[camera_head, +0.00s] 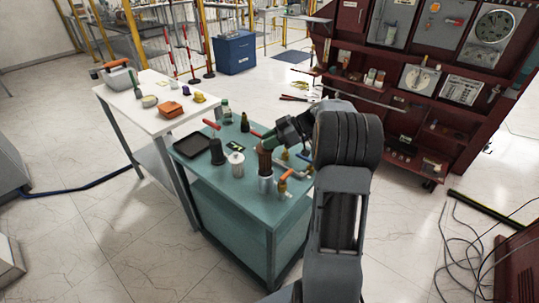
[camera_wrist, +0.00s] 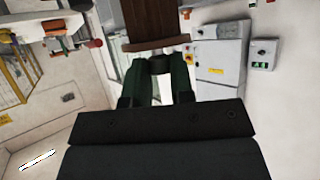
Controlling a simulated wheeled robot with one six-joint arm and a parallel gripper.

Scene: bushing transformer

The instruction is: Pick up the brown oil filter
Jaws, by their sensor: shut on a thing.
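The brown oil filter (camera_head: 264,161) is upright at the right part of the teal table (camera_head: 216,189). My gripper (camera_head: 268,142) reaches in from the right and is shut on its upper part. A shiny silver cylinder (camera_head: 265,182) shows directly below the filter; whether they touch or are apart is unclear. In the wrist view, the filter (camera_wrist: 156,22) fills the top centre, just beyond the fingertips of my gripper (camera_wrist: 160,64). The filter's far end is cut off there.
A black tray (camera_head: 192,145), a dark cylinder (camera_head: 217,151) and a white canister (camera_head: 237,164) stand left of the filter. Orange-handled valves (camera_head: 284,182) stand close on its right. A white table (camera_head: 151,104) adjoins at the back left. A dark red cabinet (camera_head: 425,75) stands behind.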

